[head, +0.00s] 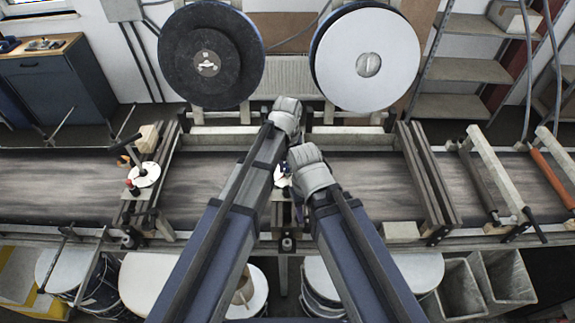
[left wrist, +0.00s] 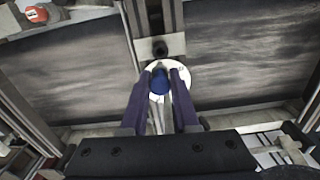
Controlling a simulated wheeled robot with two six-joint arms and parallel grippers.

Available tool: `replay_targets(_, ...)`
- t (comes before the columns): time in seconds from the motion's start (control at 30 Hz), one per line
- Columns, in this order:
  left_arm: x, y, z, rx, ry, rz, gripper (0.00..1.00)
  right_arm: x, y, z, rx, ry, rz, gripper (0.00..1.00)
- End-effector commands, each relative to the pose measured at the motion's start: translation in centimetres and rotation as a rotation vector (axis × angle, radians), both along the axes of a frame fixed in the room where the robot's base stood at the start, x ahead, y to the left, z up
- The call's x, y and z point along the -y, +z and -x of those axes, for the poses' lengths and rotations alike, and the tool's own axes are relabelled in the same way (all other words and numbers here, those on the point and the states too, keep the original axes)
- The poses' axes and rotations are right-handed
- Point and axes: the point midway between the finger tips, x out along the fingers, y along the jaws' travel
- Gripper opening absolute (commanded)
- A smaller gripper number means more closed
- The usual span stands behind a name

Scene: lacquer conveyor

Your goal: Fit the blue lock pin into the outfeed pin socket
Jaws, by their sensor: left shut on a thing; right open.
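The blue lock pin (left wrist: 160,82) is between the two fingers of my left gripper (left wrist: 162,70) in the left wrist view, and the gripper is shut on it. Just beyond the pin is a round white plate (left wrist: 181,68) on the grey crossbeam; it also shows in the head view (head: 281,181), partly covered by my arms. I cannot tell if this plate is the outfeed pin socket, nor if the pin touches it. In the head view my left wrist is above my right one. My right gripper (head: 289,172) is open beside the plate, its fingers mostly hidden.
The dark conveyor belt (head: 370,185) runs across, split by grey crossbeams (head: 430,190). A second white plate (head: 146,175), with a black-handled lever and red knob, stands at the left. Two big discs (head: 366,60) stand behind. White drums (head: 400,270) and grey bins (head: 500,280) are below.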

Motion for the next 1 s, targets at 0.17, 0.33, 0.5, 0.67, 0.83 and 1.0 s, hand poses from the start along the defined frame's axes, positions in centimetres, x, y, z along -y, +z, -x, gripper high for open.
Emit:
replay_targets(0.17,0.0,-1.2,0.0,0.000,0.000,0.000,0.00,0.0,-1.2,0.0,0.000,-0.001,0.000,0.50)
replay_targets(0.33,0.0,-2.6,0.0,0.000,0.000,0.000,0.00,0.0,-2.7,0.0,0.001,-0.001,0.000,0.50)
replay_targets(0.5,0.0,-4.1,0.0,0.000,0.000,0.000,0.00,0.0,-4.1,0.0,0.002,-0.002,-0.001,0.50)
replay_targets(0.67,0.0,-4.8,0.0,0.000,0.000,0.000,0.00,0.0,-4.8,0.0,0.002,-0.003,-0.001,0.50)
replay_targets(0.83,0.0,-4.8,0.0,0.000,0.000,0.000,0.00,0.0,-4.8,0.0,0.002,-0.004,-0.001,0.50)
replay_targets(1.0,0.0,-4.8,0.0,0.000,0.000,0.000,0.00,0.0,-4.8,0.0,0.002,-0.004,-0.001,0.50)
